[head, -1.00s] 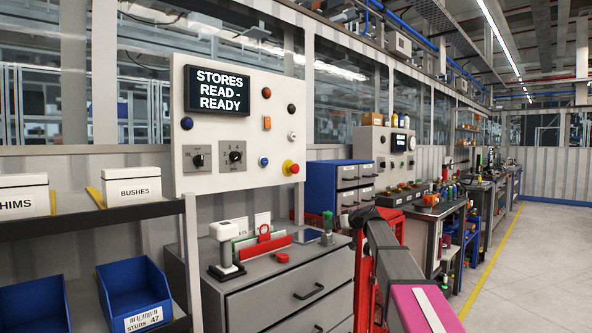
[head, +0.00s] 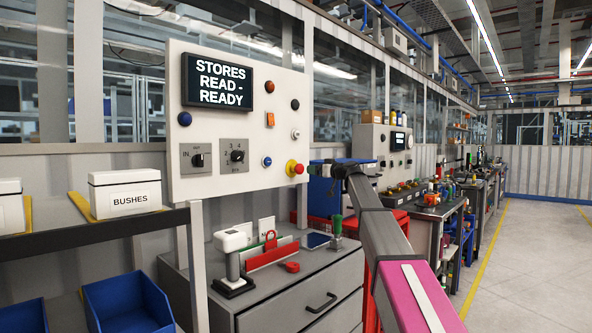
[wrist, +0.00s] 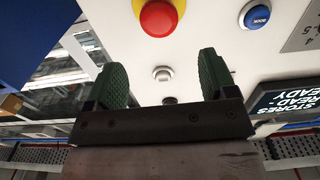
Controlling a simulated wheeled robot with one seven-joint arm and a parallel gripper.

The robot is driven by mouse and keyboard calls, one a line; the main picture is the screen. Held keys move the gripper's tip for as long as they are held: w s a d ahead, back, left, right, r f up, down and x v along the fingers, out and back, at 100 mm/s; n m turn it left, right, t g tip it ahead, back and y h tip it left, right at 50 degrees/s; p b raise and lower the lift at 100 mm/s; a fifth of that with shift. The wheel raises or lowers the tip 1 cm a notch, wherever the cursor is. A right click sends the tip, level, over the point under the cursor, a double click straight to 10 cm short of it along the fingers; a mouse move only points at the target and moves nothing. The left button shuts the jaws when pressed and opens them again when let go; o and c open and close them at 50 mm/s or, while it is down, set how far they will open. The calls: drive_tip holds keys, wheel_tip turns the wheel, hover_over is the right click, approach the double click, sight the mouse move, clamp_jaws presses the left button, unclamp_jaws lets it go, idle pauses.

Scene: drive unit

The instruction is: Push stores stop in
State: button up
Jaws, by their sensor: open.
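The stores stop is a red mushroom button (head: 297,168) with a yellow collar, at the lower right corner of the white stores panel (head: 215,75). In the wrist view the red button (wrist: 159,17) is at the top, beyond the fingertips and appearing out. My gripper (wrist: 162,75) has two green fingers spread apart with nothing between them. In the head view my gripper (head: 318,168) is just right of the stop at about its height, small and partly hidden by my wrist. I cannot tell whether it touches the button.
The panel screen (head: 217,82) reads "STORES READ - READY". A blue button (head: 266,161), a white button (head: 295,134) and selector knobs (head: 237,156) are near the stop. Below stands a grey drawer bench (head: 290,290) with a red clamp-like tool (head: 270,252). The floor at right is clear.

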sight(302, 168)
drive_tip(key=x, duration=1)
drive_tip(key=shift+w+a, duration=0.15)
drive_tip(key=c, duration=1.2)
